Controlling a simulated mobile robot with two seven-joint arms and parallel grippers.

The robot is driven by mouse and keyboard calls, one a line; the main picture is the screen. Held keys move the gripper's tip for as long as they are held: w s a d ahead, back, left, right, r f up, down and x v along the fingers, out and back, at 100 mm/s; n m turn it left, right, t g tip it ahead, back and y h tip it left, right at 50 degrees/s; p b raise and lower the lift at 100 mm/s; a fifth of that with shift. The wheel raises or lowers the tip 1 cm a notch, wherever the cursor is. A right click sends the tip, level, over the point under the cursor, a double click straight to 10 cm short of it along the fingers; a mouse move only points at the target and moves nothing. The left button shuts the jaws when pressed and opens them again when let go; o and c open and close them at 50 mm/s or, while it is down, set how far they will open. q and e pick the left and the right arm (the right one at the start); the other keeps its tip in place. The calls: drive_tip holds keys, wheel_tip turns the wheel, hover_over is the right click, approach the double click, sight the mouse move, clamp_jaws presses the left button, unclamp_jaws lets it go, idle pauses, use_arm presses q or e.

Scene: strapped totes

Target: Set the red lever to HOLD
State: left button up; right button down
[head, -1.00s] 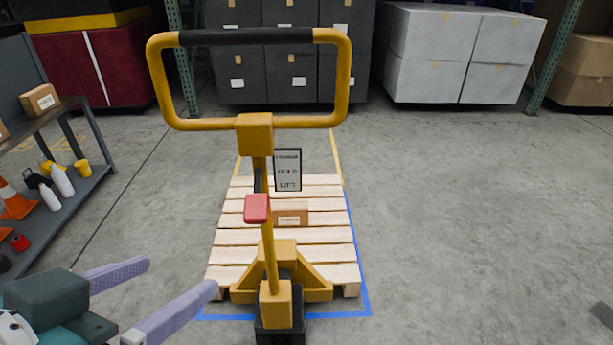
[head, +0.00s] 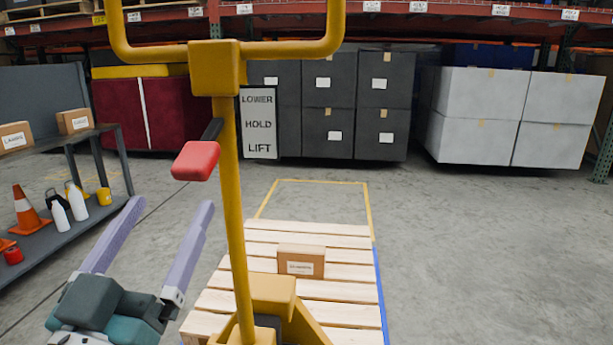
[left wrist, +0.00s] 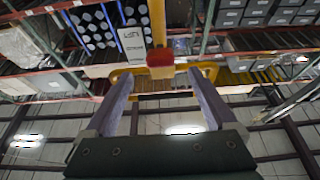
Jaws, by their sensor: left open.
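The red lever (head: 196,160) sits on a short black arm at the left of the yellow pallet-jack post (head: 232,200). It tilts down toward me, its red grip about level with LIFT in the head view. The label plate (head: 259,123) behind it reads LOWER, HOLD, LIFT from top to bottom. My left gripper (head: 172,206) is open and empty, pointing up just below the grip. In the left wrist view, the red grip (left wrist: 161,66) shows beyond and between the two fingertips (left wrist: 157,80), apparently not touching them. My right gripper is not in view.
The yellow handle loop (head: 270,50) stands above the lever. A wooden pallet (head: 345,255) with a small carton (head: 301,261) lies beyond the post. A shelf cart (head: 95,215) with bottles and a cone stands at the left. Floor at the right is clear.

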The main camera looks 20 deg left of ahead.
sight(187, 176)
use_arm(q)
drive_tip(key=x, duration=0.8)
drive_tip(key=shift+w+a+r+b, duration=0.1)
drive_tip(key=shift+w+r+b, duration=0.05)
drive_tip(key=shift+w+b, duration=0.2)
clamp_jaws()
idle(0.5)
